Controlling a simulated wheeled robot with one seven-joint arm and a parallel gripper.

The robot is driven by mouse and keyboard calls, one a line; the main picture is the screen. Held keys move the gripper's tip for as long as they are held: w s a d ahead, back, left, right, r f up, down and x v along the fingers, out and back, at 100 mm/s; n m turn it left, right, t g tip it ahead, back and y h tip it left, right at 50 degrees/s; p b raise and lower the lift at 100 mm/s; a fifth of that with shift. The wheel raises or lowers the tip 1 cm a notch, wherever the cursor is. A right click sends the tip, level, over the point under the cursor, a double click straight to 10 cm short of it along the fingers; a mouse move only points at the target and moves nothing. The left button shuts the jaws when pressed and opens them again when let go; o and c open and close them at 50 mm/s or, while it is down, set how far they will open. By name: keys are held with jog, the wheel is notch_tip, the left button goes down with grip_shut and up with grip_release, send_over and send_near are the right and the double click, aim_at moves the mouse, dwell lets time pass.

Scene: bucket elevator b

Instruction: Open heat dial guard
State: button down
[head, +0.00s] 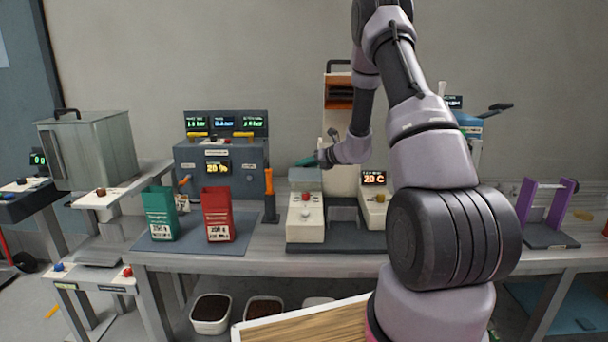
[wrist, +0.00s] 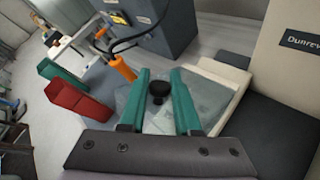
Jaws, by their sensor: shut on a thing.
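The heat dial guard (wrist: 215,97) looks like a clear, greyish cover with a black knob (wrist: 158,90) in the wrist view. My gripper (wrist: 160,92) has teal fingers, one on each side of this knob, and is shut on it. In the head view my gripper (head: 308,162) reaches in from the right, just above the greyish cover (head: 304,175) on top of a cream unit (head: 305,224). The dial under the guard cannot be made out. The fingers and wrist hide part of the guard in the wrist view.
A grey control cabinet (head: 222,170) with an orange-handled lever (head: 269,183) stands left of the unit. Green (head: 160,213) and red (head: 217,214) bags stand on a mat. A tall cream column (head: 340,120) and a 20 C display (head: 374,178) are close on the right.

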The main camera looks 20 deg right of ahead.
jog(key=shift+m+g, duration=0.4)
jog(key=shift+g, duration=0.2)
jog(key=w+r, duration=0.1)
jog(key=w+d, duration=0.1)
jog(key=w, duration=0.1)
jog(key=w+r, duration=0.1)
jog(key=shift+w+d+r, duration=0.35)
jog(key=shift+w, duration=0.05)
jog(key=shift+w+d+m+g, duration=0.2)
jog(key=shift+w+d+g, duration=0.1)
jog(key=shift+w, duration=0.45)
jog(key=shift+w+d+m+g, duration=0.2)
jog(key=shift+w+d+g, duration=0.1)
jog(key=shift+w, duration=0.45)
jog(key=c, duration=0.6)
grip_release()
jog(key=shift+a+r, duration=0.1)
